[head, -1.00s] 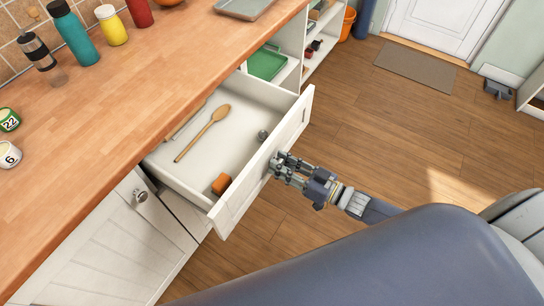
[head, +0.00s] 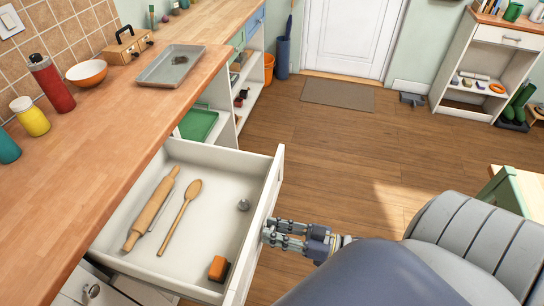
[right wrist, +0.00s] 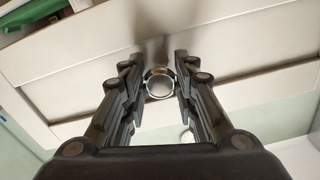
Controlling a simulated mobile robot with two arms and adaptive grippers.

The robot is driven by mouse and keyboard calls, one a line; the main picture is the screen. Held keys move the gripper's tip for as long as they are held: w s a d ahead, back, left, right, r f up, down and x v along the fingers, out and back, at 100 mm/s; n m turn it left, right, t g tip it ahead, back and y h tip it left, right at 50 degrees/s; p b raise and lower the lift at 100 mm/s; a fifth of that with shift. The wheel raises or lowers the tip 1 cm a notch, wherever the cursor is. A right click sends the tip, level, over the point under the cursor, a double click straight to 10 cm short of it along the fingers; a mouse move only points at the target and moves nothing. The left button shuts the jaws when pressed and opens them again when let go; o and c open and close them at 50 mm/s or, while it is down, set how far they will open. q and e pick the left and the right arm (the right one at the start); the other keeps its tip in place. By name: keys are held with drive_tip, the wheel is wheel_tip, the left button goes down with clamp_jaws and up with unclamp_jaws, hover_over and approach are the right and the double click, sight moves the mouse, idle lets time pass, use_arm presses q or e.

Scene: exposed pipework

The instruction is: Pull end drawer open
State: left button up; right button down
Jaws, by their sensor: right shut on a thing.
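The white end drawer (head: 122,240) stands pulled out from under the wooden counter in the head view. Inside it lie a rolling pin (head: 152,208), a wooden spoon (head: 180,217), a small round metal thing (head: 243,204) and an orange-brown block (head: 218,268). My right gripper (head: 268,233) is at the outer face of the drawer front. In the right wrist view, its fingers stand on both sides of a round metal knob (right wrist: 159,83) on the drawer front (right wrist: 85,58), shut on it. My left gripper is not in view.
The counter (head: 110,120) holds a grey tray (head: 171,66), a bowl (head: 87,73), a red bottle (head: 52,84) and a yellow bottle (head: 30,116). A green tray (head: 198,125) sits on open shelves beyond the drawer.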

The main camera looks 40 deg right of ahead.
drive_tip(key=c, duration=1.2)
unclamp_jaws()
drive_tip(key=shift+c, duration=0.2)
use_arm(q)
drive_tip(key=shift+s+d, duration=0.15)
use_arm(e)
drive_tip(key=v, duration=1.2)
drive_tip(key=shift+d, duration=0.1)
